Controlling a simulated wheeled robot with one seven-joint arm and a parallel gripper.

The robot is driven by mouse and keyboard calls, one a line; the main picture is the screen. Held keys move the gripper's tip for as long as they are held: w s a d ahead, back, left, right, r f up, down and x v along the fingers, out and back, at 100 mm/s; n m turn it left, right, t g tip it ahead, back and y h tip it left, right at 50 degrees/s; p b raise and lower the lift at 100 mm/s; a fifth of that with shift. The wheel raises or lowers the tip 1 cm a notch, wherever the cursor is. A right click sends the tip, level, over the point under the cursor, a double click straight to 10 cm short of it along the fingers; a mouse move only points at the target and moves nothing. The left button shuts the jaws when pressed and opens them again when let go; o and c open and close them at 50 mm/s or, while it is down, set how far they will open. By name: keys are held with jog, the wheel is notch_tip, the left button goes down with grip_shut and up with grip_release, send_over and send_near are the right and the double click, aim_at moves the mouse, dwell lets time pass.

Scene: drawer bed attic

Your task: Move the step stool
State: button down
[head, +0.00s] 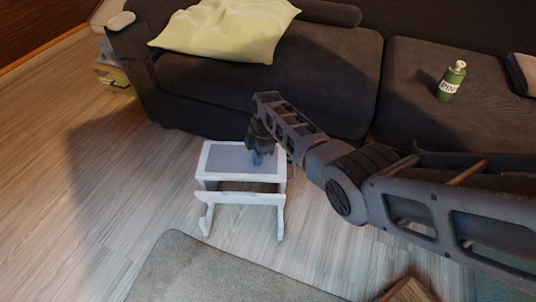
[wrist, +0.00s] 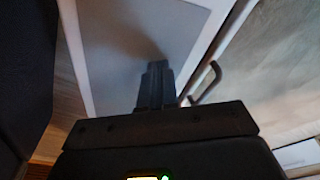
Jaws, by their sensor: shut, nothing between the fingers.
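The step stool (head: 225,160) is white with a grey top panel. It stands upright on the floor in front of the dark sofa in the head view. My gripper (head: 257,158) points down over the right part of its top. In the wrist view the stool's grey top and white rim (wrist: 92,50) fill the upper middle. My gripper's fingers (wrist: 156,72) are together there, with nothing seen between them, and a dark shadow lies on the panel by the tips. I cannot tell whether the tips touch the panel.
The dark sofa (head: 330,75) stands close behind the stool, with a yellow pillow (head: 225,30) and a green bottle (head: 452,80) on it. A grey rug (head: 200,272) lies in front. A wooden object (head: 408,291) is at the bottom right. The wooden floor at left (head: 110,170) is clear.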

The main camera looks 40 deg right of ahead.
aim_at(242, 171)
jog(key=a, duration=0.2)
jog(key=w+a+b, duration=0.1)
jog(key=a, duration=0.2)
jog(key=shift+f, duration=0.1)
jog(key=shift+f+b, duration=0.65)
jog(key=shift+b, duration=0.1)
jog(key=shift+s+a+f, duration=0.1)
